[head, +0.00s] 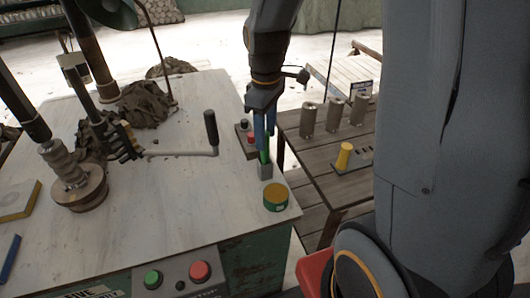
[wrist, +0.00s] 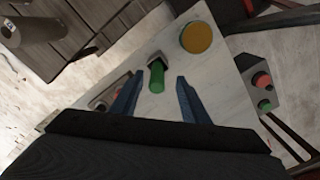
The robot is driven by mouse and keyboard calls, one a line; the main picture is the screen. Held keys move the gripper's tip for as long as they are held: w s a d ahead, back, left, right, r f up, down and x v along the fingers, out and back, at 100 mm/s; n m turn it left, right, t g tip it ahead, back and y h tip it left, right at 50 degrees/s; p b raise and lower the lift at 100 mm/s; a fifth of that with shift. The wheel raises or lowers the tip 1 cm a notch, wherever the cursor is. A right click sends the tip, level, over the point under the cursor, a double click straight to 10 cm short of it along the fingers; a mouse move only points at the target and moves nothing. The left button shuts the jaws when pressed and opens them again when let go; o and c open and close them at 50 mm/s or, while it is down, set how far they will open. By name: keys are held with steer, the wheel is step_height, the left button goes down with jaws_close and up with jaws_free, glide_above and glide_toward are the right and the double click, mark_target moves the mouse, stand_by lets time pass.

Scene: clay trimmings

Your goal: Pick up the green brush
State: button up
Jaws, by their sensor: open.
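The green brush (head: 266,153) stands upright in a small grey square holder (head: 265,171) near the right edge of the worktable. My gripper (head: 265,132) is above it, pointing down, with its blue fingers apart. In the wrist view the green brush (wrist: 157,78) shows end-on between the two fingertips of my gripper (wrist: 159,79), with a gap on each side. The fingers hold nothing. The lower part of the brush is hidden inside the holder.
A round tin with an ochre top (head: 276,194) stands just in front of the holder. A button box (head: 245,138) sits close behind-left, and a crank handle (head: 211,130) rises further left. A slatted side table (head: 315,160) with metal cylinders (head: 333,116) is to the right.

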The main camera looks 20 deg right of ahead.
mark_target(265, 155)
steer(key=shift+w+f+p, duration=0.15)
steer(key=shift+f+p, duration=0.25)
steer(key=shift+f, duration=0.9)
steer(key=shift+w+f+p, duration=0.15)
steer(key=shift+f+p, duration=0.25)
steer(key=shift+f, duration=0.85)
jaws_close()
steer(key=shift+r, duration=0.1)
